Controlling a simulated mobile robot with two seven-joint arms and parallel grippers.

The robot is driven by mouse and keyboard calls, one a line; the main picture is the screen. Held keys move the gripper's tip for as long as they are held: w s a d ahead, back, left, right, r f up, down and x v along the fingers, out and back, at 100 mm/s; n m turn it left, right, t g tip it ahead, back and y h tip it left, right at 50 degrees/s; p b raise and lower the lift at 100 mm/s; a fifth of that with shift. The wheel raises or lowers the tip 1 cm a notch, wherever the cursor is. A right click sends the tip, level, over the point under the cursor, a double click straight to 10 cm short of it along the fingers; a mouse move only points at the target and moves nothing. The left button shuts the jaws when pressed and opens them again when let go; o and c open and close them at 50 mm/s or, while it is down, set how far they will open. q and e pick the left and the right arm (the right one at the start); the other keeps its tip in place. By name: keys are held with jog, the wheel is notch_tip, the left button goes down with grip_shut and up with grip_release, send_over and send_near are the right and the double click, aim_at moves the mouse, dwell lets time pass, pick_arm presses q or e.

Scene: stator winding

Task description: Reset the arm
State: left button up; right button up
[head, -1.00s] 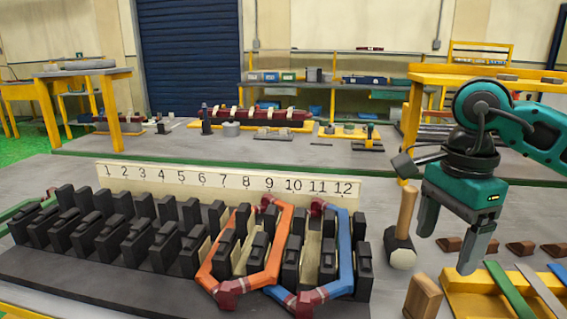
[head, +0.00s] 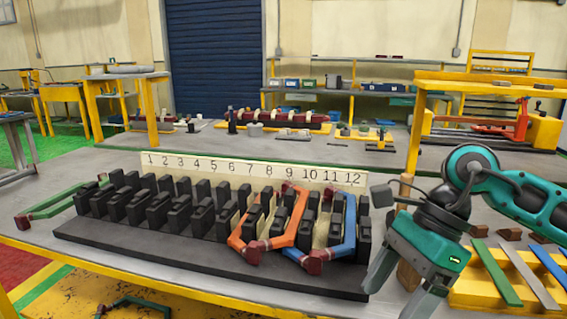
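My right gripper (head: 405,291) hangs in the right part of the head view, above the table's front right area. Its two fingers point down and stand apart with nothing visible between them. It is to the right of the black stator block (head: 150,239), which has rows of black teeth and a number strip (head: 255,172) from 1 to 12 behind it. An orange coil (head: 298,222) and a blue coil (head: 349,226) sit on the teeth near the strip's right end. My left gripper is not in view.
A green coil (head: 42,211) lies at the block's left end. A yellow tray (head: 478,291) with coloured strips stands at the right. A mallet (head: 405,187) is partly hidden behind my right gripper. Another dark green coil (head: 135,301) shows below the table's front edge.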

jog(key=s+a+r+m+y+p, duration=0.1)
jog(key=a+r+m+y, duration=0.1)
jog(key=a+m+y, duration=0.5)
jog(key=s+a+r+m+y, duration=0.25)
jog(key=a+m+y, duration=0.25)
jog(key=a+y, duration=0.3)
jog(key=w+d+f+m+t+h+p, duration=0.15)
jog(key=d+f+m+t+h, duration=0.35)
jog(key=m, duration=0.6)
jog(key=w+d+f+m+t+h, duration=0.3)
jog(key=f+m+t, duration=0.3)
jog(key=m+t, duration=0.3)
jog(key=w+d+f+m+t+h, duration=0.2)
jog(key=d+f+m+t+h, duration=0.25)
jog(key=m, duration=0.75)
jog(key=s+d+f+m+g+h, duration=0.2)
jog(key=s+d+f+m+h, duration=0.1)
jog(key=s+f, duration=0.3)
jog(key=s+d+f+m+g+h, duration=0.2)
jog(key=s+f+m, duration=0.4)
jog(key=f, duration=0.5)
jog(key=shift+d+g+h+p, duration=0.35)
jog(key=shift+d+g+h, duration=0.1)
jog(key=shift+g, duration=0.3)
